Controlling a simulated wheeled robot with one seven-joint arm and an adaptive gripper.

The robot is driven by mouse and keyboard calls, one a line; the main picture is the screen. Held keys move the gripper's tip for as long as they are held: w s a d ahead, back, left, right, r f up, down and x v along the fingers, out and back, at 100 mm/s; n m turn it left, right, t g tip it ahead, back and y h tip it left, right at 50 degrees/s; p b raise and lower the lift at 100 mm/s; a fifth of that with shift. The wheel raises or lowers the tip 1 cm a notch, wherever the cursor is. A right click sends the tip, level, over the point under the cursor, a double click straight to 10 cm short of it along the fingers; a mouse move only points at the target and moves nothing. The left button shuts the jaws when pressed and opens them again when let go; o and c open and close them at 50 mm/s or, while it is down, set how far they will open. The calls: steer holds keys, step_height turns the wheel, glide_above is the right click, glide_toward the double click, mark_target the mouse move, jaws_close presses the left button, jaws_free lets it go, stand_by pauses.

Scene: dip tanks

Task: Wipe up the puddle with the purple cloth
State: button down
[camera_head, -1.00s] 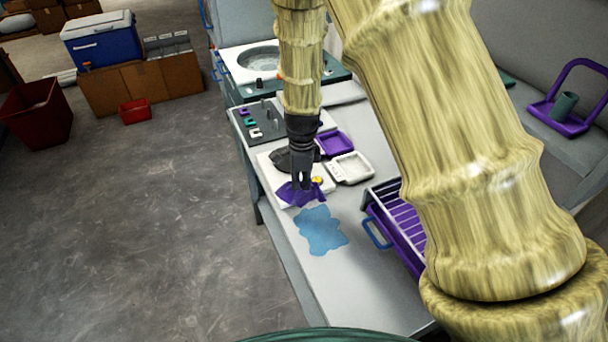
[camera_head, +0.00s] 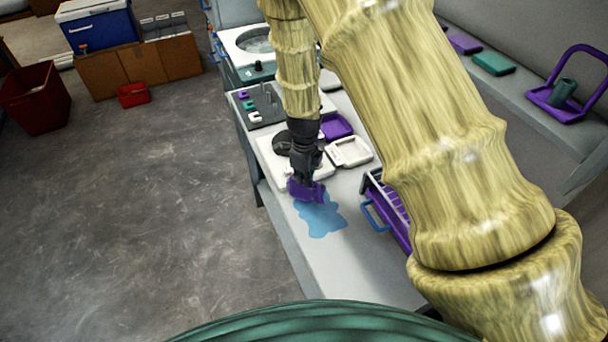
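The purple cloth (camera_head: 306,194) is bunched below my gripper (camera_head: 304,181) at the front of the white board. My gripper points down and is shut on the cloth; its fingertips are partly hidden by the folds. The blue puddle (camera_head: 323,219) lies flat on the grey bench, just in front of the cloth. The cloth overlaps the puddle's far edge in the picture; I cannot tell whether it touches the liquid.
A purple rack with a blue handle (camera_head: 374,216) stands right of the puddle. The bench front (camera_head: 345,268) is clear. My arm hides part of the bench's right side.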

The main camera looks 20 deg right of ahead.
steer(key=shift+f+b, duration=1)
steer(key=shift+f, duration=1.45)
steer(key=c, duration=0.6)
jaws_free()
steer(key=shift+r, duration=0.1)
steer(key=shift+c, duration=0.2)
steer(key=shift+c, duration=0.3)
jaws_close()
